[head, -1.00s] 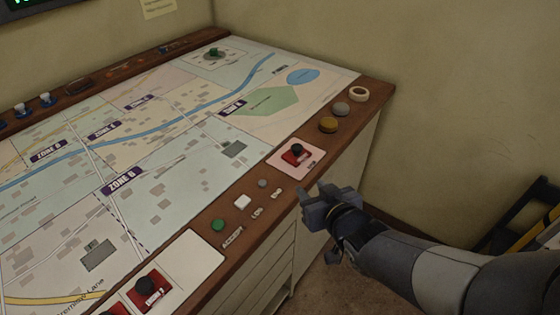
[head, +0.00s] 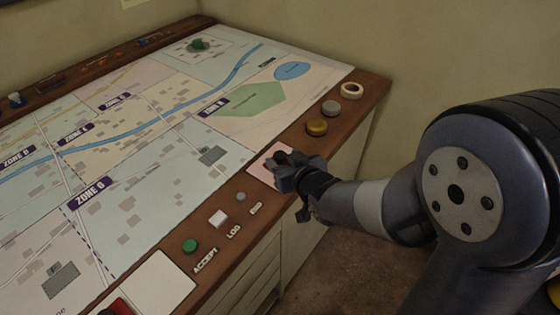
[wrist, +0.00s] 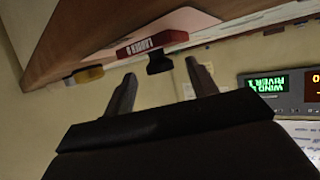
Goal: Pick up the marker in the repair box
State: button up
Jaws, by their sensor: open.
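The marker is a red block lettered LADDER 8 (wrist: 152,44) with a black knob (wrist: 159,65), seen upside down in the wrist view. It sits on the pale pink repair box (head: 258,171) at the console's front edge. My gripper (head: 290,172) is open at the marker in the head view and hides much of it and of the box. In the wrist view my gripper (wrist: 160,76) has one finger on each side of the knob, with gaps visible. I cannot tell whether the knob is fully between the fingers in depth.
A gold disc (head: 316,127), a grey disc (head: 331,108) and a white ring (head: 352,90) lie right of the box. A grey button (head: 240,197), white button (head: 218,218) and green button (head: 190,246) lie left. Another red marker (head: 120,306) is at lower left.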

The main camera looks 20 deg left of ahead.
aim_at(282, 157)
jog(key=shift+x, duration=1.65)
jog(key=shift+c, duration=0.2)
jog(key=c, duration=1)
